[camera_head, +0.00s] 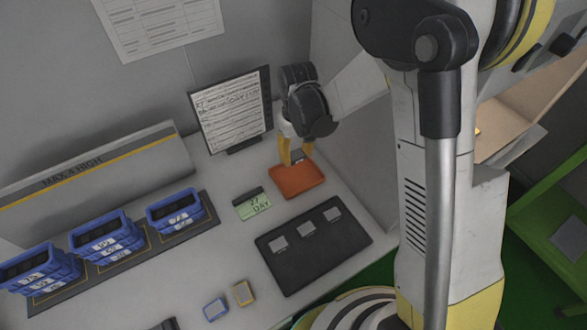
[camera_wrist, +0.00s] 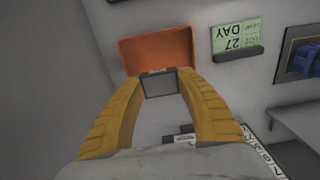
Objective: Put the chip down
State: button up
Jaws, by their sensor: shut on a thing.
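My gripper (camera_head: 296,160) has yellow fingers pointing down at the orange tray (camera_head: 298,183) near the back of the bench. In the wrist view, the gripper (camera_wrist: 159,82) is shut on a small grey square chip (camera_wrist: 160,86). The chip is between the fingertips, over the near edge of the orange tray (camera_wrist: 150,50) in that view. I cannot tell whether the chip touches the tray. In the head view the chip is mostly hidden by the fingers.
A dark tray (camera_head: 290,269) with three grey chips lies in front. A green "27 DAY" card (camera_head: 253,205) stands left of the orange tray. A written board (camera_head: 231,108) stands behind. Blue bins (camera_head: 103,240) line the left. Two small blocks, blue (camera_head: 215,309) and yellow (camera_head: 243,293), lie in front.

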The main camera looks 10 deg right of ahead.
aim_at(296, 177)
notch_tip(296, 177, down, 9)
jog(key=b, duration=0.3)
jog(key=shift+s+d+r, duration=0.1)
jog(key=shift+s, duration=0.05)
jog(key=shift+f+b, duration=0.2)
jog(key=shift+b, duration=0.15)
jog(key=o, duration=1)
jog(key=shift+r, duration=0.1)
